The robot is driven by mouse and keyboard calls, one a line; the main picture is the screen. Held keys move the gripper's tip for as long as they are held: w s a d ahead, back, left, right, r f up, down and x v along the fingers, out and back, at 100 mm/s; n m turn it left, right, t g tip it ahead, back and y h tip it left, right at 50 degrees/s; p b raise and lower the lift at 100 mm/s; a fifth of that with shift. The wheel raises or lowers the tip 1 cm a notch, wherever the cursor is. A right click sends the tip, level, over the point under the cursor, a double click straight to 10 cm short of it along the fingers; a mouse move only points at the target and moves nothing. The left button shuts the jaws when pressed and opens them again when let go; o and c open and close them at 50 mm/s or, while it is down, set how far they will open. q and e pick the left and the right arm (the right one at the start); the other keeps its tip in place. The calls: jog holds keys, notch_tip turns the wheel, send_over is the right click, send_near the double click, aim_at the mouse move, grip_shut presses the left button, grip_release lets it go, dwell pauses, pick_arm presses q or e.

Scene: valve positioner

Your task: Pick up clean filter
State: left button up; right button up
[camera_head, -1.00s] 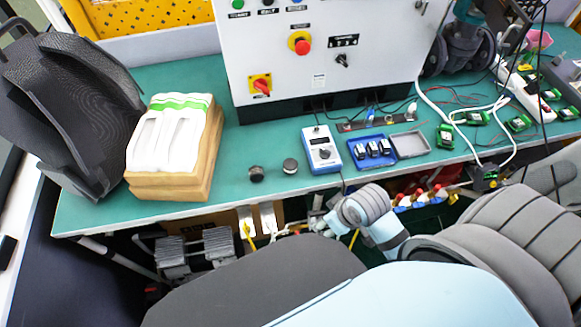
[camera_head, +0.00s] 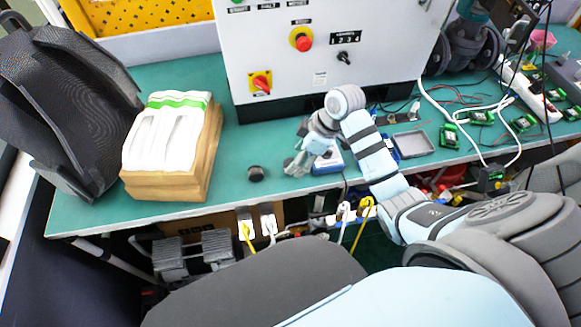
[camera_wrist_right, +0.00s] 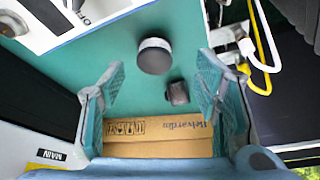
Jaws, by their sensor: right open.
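Two small round filters stand on the teal bench. The dark filter (camera_head: 256,174) is in plain sight in the head view. The other, with a grey top, is hidden there behind my right gripper (camera_head: 296,162). No label tells which is clean. My right gripper (camera_wrist_right: 155,95) is open and empty, low over the bench. My left gripper is out of view.
A white control cabinet (camera_head: 320,50) stands behind. A cardboard box (camera_wrist_right: 160,140) shows in the wrist view.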

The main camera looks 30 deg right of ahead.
jog(key=x, duration=0.3)
jog(key=b+x, duration=0.1)
jog(key=x, duration=0.1)
jog(key=shift+w+d, duration=0.15)
jog(key=shift+w, duration=0.15)
jog(key=shift+r, duration=0.1)
jog(key=c, duration=1)
jog(key=shift+c, duration=0.2)
jog(key=shift+r, duration=0.15)
